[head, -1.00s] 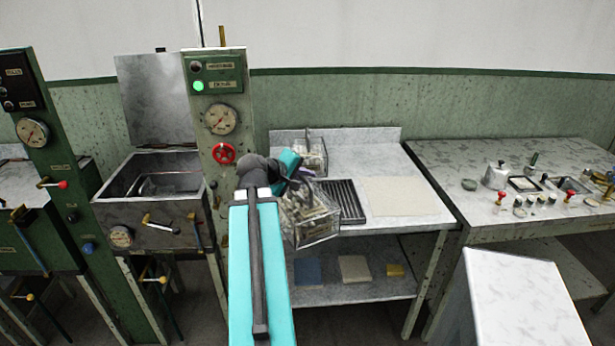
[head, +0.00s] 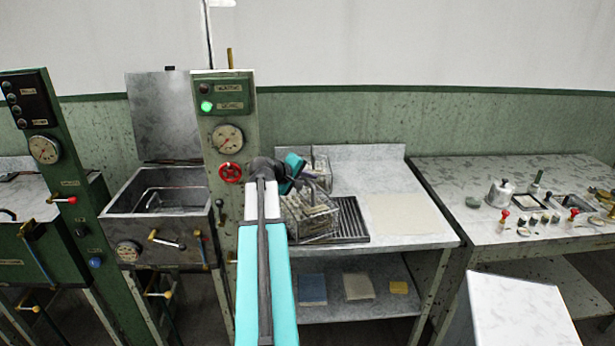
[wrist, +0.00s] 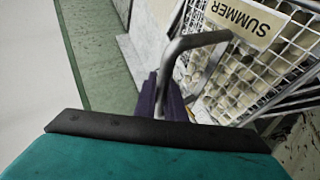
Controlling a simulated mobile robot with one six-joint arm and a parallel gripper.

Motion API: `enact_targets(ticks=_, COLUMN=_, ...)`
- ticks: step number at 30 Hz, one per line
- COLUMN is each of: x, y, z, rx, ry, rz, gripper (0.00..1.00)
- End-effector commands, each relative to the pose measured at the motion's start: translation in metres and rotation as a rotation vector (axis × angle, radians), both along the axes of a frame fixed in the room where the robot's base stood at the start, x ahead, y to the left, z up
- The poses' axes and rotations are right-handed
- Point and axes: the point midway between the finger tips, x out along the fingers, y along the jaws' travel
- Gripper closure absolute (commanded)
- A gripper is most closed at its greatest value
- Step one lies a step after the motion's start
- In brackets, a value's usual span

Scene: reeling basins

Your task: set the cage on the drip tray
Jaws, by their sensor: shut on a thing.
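The cage (head: 309,217) is a wire basket of pale cocoons with a bent metal handle. In the wrist view the cage (wrist: 240,75) carries a "SUMMER" label and shows tilted. My gripper (head: 297,172) is above it in the head view. In the wrist view my gripper (wrist: 166,98), with dark fingers, is shut on the cage's handle (wrist: 195,42). The drip tray (head: 351,217) is a dark slatted grille on the bench. The cage overlaps the tray's left part in the head view. I cannot tell whether they touch. My arm hides part of the cage's left side.
A second wire cage (head: 322,172) stands behind on the bench. A pale cloth (head: 405,214) lies right of the tray. The green gauge column (head: 226,140) and the open basin (head: 165,200) are on the left. A white block (head: 515,308) stands at the front right.

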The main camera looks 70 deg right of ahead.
Motion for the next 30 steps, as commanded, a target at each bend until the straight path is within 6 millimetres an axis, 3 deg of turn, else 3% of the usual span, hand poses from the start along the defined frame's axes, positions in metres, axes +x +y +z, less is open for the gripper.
enact_targets(ticks=18, x=0.023, y=-0.060, z=0.002, rx=-0.002, ry=0.001, rz=0.000, gripper=1.00)
enact_targets(ticks=30, x=0.025, y=-0.064, z=0.001, rx=-0.002, ry=0.001, rz=0.000, gripper=1.00)
